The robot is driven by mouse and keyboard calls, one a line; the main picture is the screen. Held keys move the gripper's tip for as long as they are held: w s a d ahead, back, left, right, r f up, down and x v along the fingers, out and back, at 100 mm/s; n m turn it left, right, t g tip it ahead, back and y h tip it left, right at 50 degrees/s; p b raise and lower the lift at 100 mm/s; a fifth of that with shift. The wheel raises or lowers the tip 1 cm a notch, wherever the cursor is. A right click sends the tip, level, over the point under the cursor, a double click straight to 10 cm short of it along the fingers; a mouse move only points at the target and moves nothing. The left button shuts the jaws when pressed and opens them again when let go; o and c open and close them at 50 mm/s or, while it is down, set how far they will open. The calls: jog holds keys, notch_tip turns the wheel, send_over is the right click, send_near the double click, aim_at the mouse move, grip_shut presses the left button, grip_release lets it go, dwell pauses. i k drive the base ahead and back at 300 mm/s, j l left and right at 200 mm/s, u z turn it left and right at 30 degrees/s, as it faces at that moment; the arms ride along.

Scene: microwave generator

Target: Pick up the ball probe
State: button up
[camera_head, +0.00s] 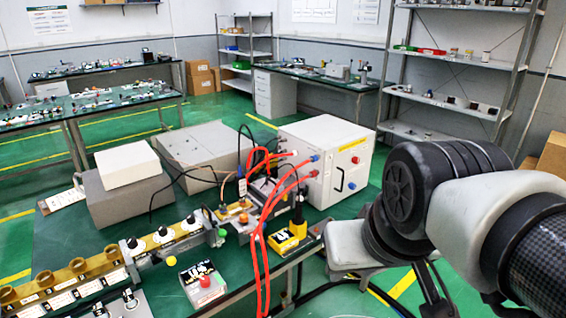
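I cannot tell for certain which item is the ball probe. A rack (147,262) at the front left of the green workbench (60,235) holds several black-tipped pieces in white round seats. My arm comes in from the right, beyond the bench's right edge. My gripper (432,290) points down at the lower right, mostly hidden behind my own arm. Its fingertips are not clear, and I see nothing held in it.
A white box unit (325,165) with red cables (262,245) stands at the bench's right. A yellow block (290,238) and a red-button box (203,284) stand near the front. Grey boxes (125,192) stand behind the rack. Shelves (455,90) stand behind my arm.

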aim_at(298, 221)
jog(key=i+z, duration=0.4)
jog(key=i+j+z, duration=0.2)
jog(key=z, duration=0.15)
jog(key=i+j+z, duration=0.25)
jog(key=z, duration=0.15)
